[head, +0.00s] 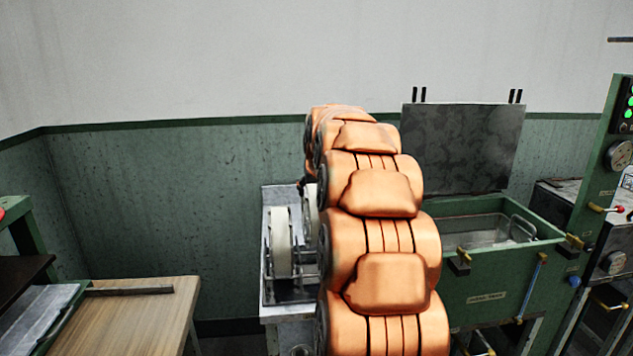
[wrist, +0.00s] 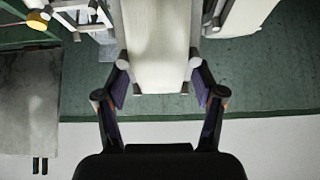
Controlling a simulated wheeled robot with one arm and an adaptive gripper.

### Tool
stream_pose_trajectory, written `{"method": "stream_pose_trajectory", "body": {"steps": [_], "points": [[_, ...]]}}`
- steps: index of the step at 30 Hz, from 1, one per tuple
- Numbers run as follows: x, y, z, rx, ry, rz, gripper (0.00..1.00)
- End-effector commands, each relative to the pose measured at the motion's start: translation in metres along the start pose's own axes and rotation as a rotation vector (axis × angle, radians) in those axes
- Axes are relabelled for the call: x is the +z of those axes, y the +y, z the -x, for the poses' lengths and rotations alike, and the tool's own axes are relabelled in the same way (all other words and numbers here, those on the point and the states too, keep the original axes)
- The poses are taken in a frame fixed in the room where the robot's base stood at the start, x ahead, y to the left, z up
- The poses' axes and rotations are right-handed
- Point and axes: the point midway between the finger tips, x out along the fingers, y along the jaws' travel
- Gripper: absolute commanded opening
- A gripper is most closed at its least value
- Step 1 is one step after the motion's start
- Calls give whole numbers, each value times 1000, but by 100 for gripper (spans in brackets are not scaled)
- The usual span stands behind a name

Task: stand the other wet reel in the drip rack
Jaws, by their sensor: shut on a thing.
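A white reel (head: 281,240) stands upright in the metal drip rack (head: 268,294), left of my arm in the head view. A second white reel (head: 311,212) shows just right of it, partly hidden by my arm. In the wrist view my gripper (wrist: 160,82) is shut on a white reel (wrist: 158,45), with one finger on each side. The standing reel (wrist: 246,14) shows at the upper right there, apart from the held one. My gripper is hidden behind my arm in the head view. I cannot tell whether the held reel touches the rack.
A green basin (head: 515,262) with a raised grey lid (head: 463,148) stands right of my arm. A gauge panel (head: 612,165) is at the far right. A wooden table (head: 135,315) is at the lower left. The green wall (head: 170,190) runs close behind the rack.

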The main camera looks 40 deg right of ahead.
Motion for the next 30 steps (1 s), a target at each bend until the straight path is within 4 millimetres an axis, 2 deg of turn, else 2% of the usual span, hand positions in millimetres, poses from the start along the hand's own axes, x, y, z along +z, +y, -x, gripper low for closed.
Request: {"method": "stream_pose_trajectory", "body": {"steps": [18, 30], "points": [[39, 0, -46, 0, 3, 1, 27], [48, 0, -58, 0, 3, 1, 27]]}}
